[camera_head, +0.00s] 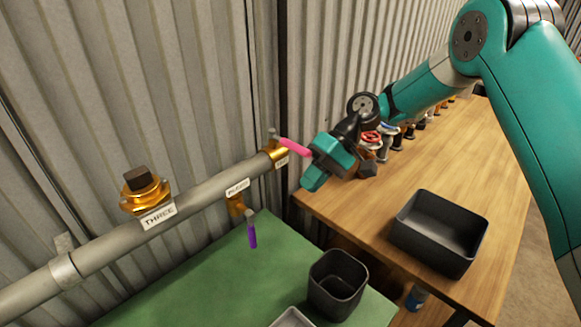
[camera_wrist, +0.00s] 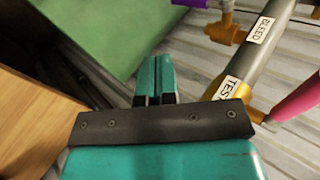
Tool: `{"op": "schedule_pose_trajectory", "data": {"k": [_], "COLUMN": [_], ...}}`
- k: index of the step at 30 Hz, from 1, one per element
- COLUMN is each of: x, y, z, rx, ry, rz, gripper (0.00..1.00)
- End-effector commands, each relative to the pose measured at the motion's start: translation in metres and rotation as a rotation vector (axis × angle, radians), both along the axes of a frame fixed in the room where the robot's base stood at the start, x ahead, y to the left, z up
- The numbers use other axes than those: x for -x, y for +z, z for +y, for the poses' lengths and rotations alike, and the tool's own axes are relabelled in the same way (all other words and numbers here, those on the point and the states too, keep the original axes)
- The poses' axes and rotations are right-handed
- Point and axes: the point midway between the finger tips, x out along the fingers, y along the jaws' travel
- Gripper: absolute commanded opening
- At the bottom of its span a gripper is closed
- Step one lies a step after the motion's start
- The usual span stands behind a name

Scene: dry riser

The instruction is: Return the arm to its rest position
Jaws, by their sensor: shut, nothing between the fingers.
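My teal arm reaches in from the right in the head view. My gripper (camera_head: 312,180) is near the end of the grey pipe, just right of the pink lever (camera_head: 293,147). In the wrist view my gripper (camera_wrist: 153,62) has its two teal fingers together with nothing between them. The pink lever also shows in the wrist view (camera_wrist: 298,98), to the right of the fingers and apart from them. It sits by the brass fitting with the TEST label (camera_wrist: 231,88).
The pipe (camera_head: 100,246) runs along the corrugated wall, with a purple lever (camera_head: 252,232) and a brass fitting (camera_head: 146,189) labelled THREE. A black bin (camera_head: 337,283) stands on the green table (camera_head: 215,277). A dark tray (camera_head: 437,232) and several valves (camera_head: 393,137) stand on the wooden table (camera_head: 470,165).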

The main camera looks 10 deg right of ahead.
Motion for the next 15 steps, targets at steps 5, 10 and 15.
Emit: {"op": "schedule_pose_trajectory", "data": {"k": [5,10,15], "x": [0.001,0.017,0.055], "y": [0.009,0.03,0.042], "z": [-0.004,-0.032,-0.085], "rx": [0.031,0.176,0.38], "ry": [-0.044,-0.218,-0.384], "rz": [-0.02,-0.11,-0.232], "gripper": [0.0,0.0,0.0]}}
